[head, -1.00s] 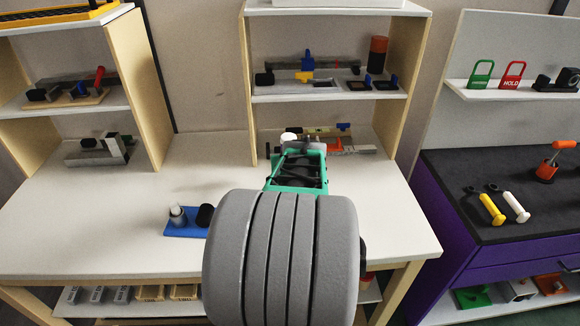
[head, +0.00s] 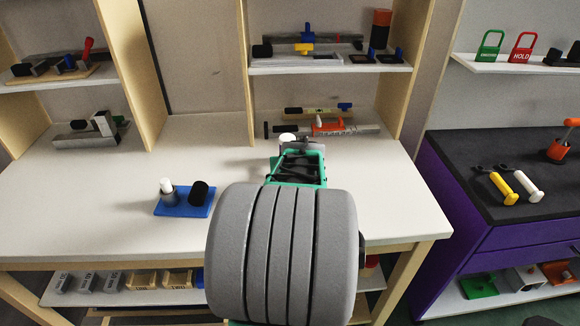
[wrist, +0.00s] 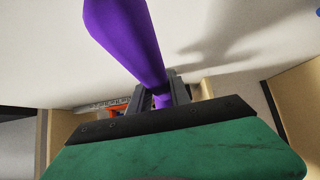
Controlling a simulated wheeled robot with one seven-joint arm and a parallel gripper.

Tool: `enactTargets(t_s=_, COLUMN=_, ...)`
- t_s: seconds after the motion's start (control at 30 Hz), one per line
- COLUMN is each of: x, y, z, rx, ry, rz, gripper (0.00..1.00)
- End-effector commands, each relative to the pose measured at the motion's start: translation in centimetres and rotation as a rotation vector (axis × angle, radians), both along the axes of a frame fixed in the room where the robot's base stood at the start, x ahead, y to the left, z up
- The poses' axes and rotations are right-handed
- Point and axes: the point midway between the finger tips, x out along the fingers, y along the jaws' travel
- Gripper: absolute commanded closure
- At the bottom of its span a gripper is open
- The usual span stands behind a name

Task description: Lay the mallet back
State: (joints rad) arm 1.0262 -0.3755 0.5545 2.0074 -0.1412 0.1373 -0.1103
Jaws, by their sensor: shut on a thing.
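My gripper (head: 297,146) is over the white workbench (head: 90,210), in front of the right shelf unit's lower level. My arm hides part of it in the head view. In the wrist view, my gripper (wrist: 160,98) is shut on a purple thing (wrist: 125,40), which I take to be the mallet. It is held at its narrow part and widens towards the upper left. Its far end is out of that view. In the head view a white round end (head: 287,137) shows beside the fingers; I cannot tell whether it belongs to the mallet.
A blue base (head: 183,209) with a white-topped peg and a black cylinder stands left of my arm. Orange and grey tools (head: 335,130) lie behind my gripper. A purple cabinet (head: 450,225) stands right, with yellow (head: 502,188) and white (head: 527,184) handled tools on top.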

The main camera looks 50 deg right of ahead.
Motion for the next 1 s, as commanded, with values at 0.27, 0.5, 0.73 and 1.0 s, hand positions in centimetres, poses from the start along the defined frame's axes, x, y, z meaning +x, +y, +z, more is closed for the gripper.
enactTargets(t_s=0.27, x=0.06, y=-0.08, z=0.22, rx=-0.004, ry=-0.003, rz=0.000, gripper=1.00)
enactTargets(t_s=0.5, x=0.05, y=-0.08, z=-0.27, rx=-0.004, ry=-0.003, rz=0.000, gripper=1.00)
enactTargets(t_s=0.73, x=0.05, y=-0.08, z=-0.46, rx=-0.004, ry=-0.003, rz=-0.001, gripper=0.72)
enactTargets(t_s=1.0, x=0.02, y=-0.03, z=-0.58, rx=-0.001, ry=-0.001, rz=0.000, gripper=0.51)
